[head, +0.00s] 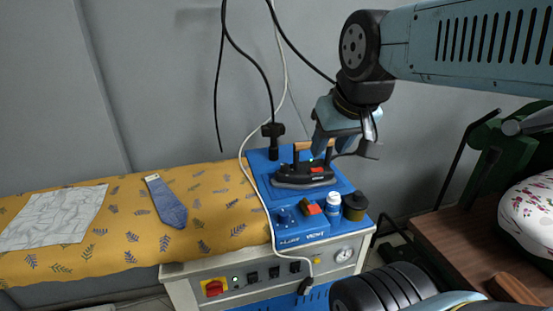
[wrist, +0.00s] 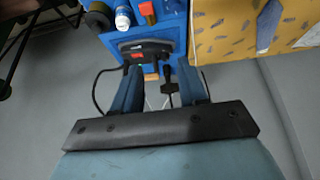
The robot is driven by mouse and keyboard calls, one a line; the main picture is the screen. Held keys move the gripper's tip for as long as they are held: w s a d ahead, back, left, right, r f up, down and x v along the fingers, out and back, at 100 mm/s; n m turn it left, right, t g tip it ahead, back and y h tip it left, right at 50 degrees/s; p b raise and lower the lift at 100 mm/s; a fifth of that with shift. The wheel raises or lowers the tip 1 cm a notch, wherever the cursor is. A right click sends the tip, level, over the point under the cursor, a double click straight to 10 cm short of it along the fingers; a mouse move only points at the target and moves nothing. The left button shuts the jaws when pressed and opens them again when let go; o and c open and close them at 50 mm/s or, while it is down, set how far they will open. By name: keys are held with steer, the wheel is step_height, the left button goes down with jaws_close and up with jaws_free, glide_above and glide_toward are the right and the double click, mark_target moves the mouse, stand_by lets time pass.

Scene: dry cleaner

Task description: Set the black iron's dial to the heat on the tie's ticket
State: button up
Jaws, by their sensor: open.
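The black iron (head: 304,174) sits on a blue stand at the right end of the ironing board, with a wooden handle and a small red part on its top. It also shows in the wrist view (wrist: 150,46), near the fingertips. The dial's setting is too small to read. The blue patterned tie (head: 168,203) lies on the yellow board cover. A small pale ticket (head: 152,178) is at its upper end; its marking cannot be read. It partly shows in the wrist view as a blue strip (wrist: 268,24). My gripper (head: 338,148) is open and empty, above and just behind the iron.
A white bottle (head: 333,203), a dark jar (head: 355,206) and a red-orange block (head: 311,208) stand in front of the iron. Cables hang from above, and a pale one crosses the stand's left side. A wrinkled pale cloth (head: 54,216) lies at left. A brown table (head: 455,235) is at right.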

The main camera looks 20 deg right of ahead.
steer(key=shift+o, duration=1.3)
steer(key=shift+w, duration=0.15)
steer(key=n+g+h, duration=0.4)
steer(key=n, duration=1.7)
glide_above(284, 165)
steer(key=s+a, duration=0.1)
steer(key=a, duration=0.4)
step_height(284, 165, down, 10)
steer(key=x, duration=1.2)
steer(key=shift+s+d+f, duration=0.1)
steer(key=shift+s+d, duration=0.25)
steer(key=c, duration=0.9)
steer(key=shift+d, duration=0.2)
steer(key=shift+c, duration=0.6)
steer(key=shift+a, duration=0.2)
steer(key=shift+a, duration=0.1)
